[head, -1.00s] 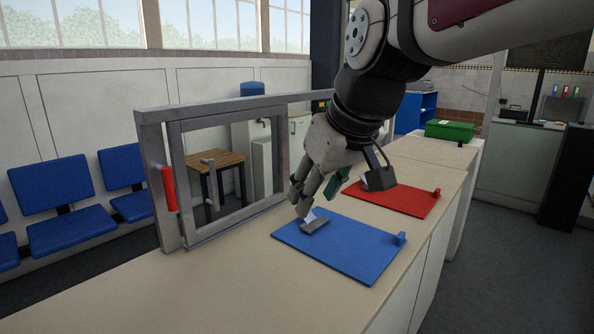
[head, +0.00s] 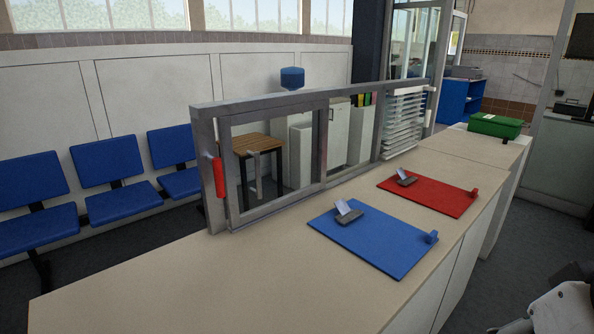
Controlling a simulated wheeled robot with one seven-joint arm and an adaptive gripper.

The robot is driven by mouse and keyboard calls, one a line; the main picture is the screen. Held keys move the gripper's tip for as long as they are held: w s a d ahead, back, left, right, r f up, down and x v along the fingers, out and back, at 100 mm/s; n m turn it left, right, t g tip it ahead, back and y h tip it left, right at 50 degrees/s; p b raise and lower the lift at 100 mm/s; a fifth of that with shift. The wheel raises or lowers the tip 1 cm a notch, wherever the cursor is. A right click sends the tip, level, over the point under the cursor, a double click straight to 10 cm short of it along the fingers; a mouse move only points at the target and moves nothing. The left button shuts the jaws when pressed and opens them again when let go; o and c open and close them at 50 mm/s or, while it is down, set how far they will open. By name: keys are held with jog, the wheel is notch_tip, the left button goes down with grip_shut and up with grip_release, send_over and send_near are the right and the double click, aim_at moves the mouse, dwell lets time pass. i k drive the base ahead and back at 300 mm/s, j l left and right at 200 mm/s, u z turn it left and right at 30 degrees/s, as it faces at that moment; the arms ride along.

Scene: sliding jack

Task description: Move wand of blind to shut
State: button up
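White horizontal slats (head: 403,122), which look like the blind, fill the far right part of the grey window frame (head: 262,106) on the counter. A thin pale upright piece (head: 429,108) stands at the right end of the slats; it may be the wand, but it is too small to tell. A light grey part of my arm, seemingly my gripper (head: 562,306), is cut off at the bottom right corner. It is well apart from the blind, past the counter's front edge. Its fingertips are not clearly visible, so whether it is open is hidden.
A red handle (head: 218,178) is on the frame's left post. A blue clipboard (head: 372,240) and a red clipboard (head: 430,194) lie on the counter (head: 240,285). A green box (head: 495,125) stands farther back. The counter's front left is clear.

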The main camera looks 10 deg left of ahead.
aim_at(427, 118)
jog(key=i+l, duration=0.55)
jog(key=l, duration=0.25)
jog(key=i+l+u, duration=0.1)
jog(key=i+l, duration=0.45)
jog(key=l, duration=0.25)
jog(key=i+l, duration=0.3)
jog(key=i+l+z, duration=0.2)
jog(key=i+l, duration=0.55)
